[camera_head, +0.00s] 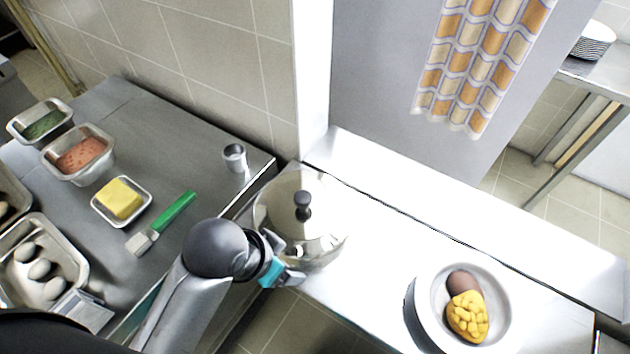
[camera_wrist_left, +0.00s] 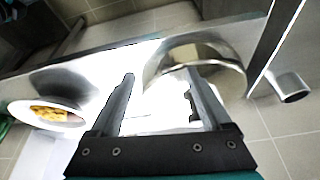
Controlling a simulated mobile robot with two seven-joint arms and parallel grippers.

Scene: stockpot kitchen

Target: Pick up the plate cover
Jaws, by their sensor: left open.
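The plate cover (camera_head: 275,200) is a shiny metal dome with a black knob on top. It stands at the left end of the white counter in the head view. In the left wrist view the cover (camera_wrist_left: 215,62) lies beyond the fingers, its knob partly hidden by the right-hand finger. My left gripper (camera_head: 291,274) is at the near side of the cover, with its teal part showing. In the left wrist view my left gripper (camera_wrist_left: 160,76) has its fingers spread apart with nothing clearly held between them. My right gripper is not in view.
A plate (camera_head: 430,290) with brown and yellow food sits right on the white counter (camera_head: 375,255). The steel table (camera_head: 150,120) at left holds a metal cup (camera_head: 235,157), a green-handled brush (camera_head: 172,213), a butter dish (camera_head: 120,199) and trays. The counter between cover and plate is clear.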

